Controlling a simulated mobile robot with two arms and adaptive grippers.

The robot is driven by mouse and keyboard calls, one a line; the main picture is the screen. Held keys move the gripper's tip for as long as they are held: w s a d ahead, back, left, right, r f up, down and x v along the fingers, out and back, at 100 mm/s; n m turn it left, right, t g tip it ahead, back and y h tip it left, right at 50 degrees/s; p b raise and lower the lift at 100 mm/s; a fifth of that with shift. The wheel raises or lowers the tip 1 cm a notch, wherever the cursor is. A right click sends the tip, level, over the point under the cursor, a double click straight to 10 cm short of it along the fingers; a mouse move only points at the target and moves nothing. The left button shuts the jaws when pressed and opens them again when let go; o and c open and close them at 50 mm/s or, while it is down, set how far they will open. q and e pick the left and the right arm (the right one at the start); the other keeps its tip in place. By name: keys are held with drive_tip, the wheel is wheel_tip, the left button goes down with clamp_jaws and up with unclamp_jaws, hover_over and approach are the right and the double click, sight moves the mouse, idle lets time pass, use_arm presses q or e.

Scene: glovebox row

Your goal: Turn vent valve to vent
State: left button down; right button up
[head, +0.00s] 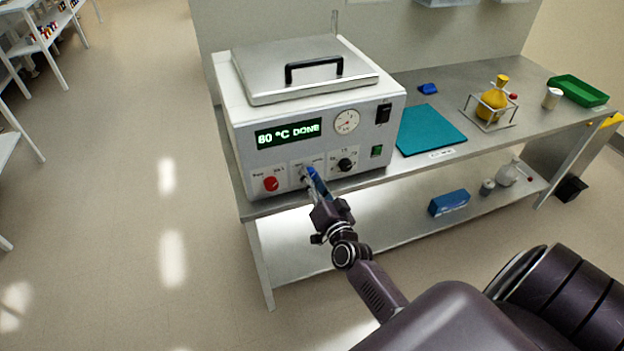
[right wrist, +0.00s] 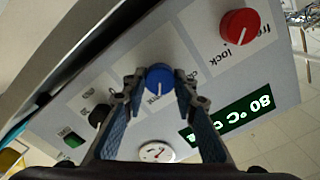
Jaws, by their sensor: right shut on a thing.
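The vent valve appears to be the blue round knob (right wrist: 159,74) on the front panel of the white vacuum oven (head: 245,150). In the right wrist view its white pointer line runs toward the gauge side; the printing around it is partly hidden by my fingers. My right gripper (head: 309,172) is at the lower panel in the head view and covers the knob there. In the right wrist view the gripper (right wrist: 160,86) has one fingertip on each side of the blue knob, shut on it. My left gripper is in neither view.
A red knob (head: 271,184) and a black knob (head: 346,164) flank the blue one. Above are the gauge (head: 346,121) and a display (head: 288,134) reading "80 °C DONE". A teal mat (head: 430,129) and a flask (head: 494,96) stand right on the bench.

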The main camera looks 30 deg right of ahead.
drive_tip(key=shift+m, duration=0.6)
drive_tip(key=o, duration=1.2)
drive_tip(key=shift+c, duration=0.2)
drive_tip(key=v, duration=1.2)
drive_tip(key=shift+f, duration=0.1)
